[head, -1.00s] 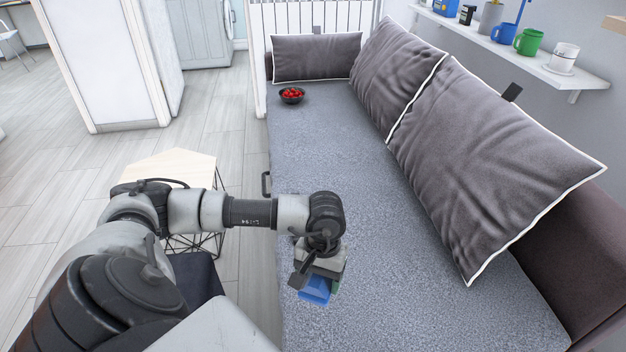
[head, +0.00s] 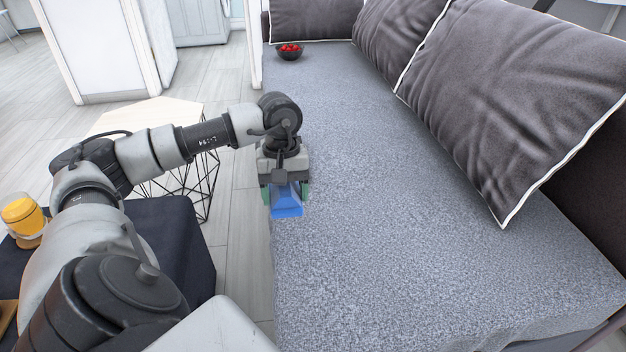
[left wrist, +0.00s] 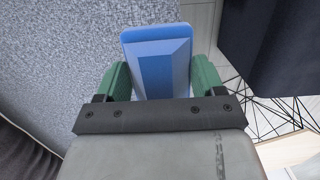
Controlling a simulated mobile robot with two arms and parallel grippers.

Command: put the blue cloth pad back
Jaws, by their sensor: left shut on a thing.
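The blue cloth pad (head: 287,203) is held in my left gripper (head: 286,194) above the left edge of the grey sofa seat (head: 420,240). In the left wrist view the pad (left wrist: 157,62) sits between the two green fingers of the left gripper (left wrist: 160,80), which are shut on its sides. The pad's lower part is hidden by the gripper body in that view. I cannot tell how far the pad is above the seat. My right gripper is not in view.
A black bowl of red fruit (head: 289,54) stands at the seat's far end. Large grey cushions (head: 520,90) line the right side. A light-topped wire table (head: 150,115) and a dark surface with an orange-yellow jar (head: 22,215) are at left. The middle of the seat is clear.

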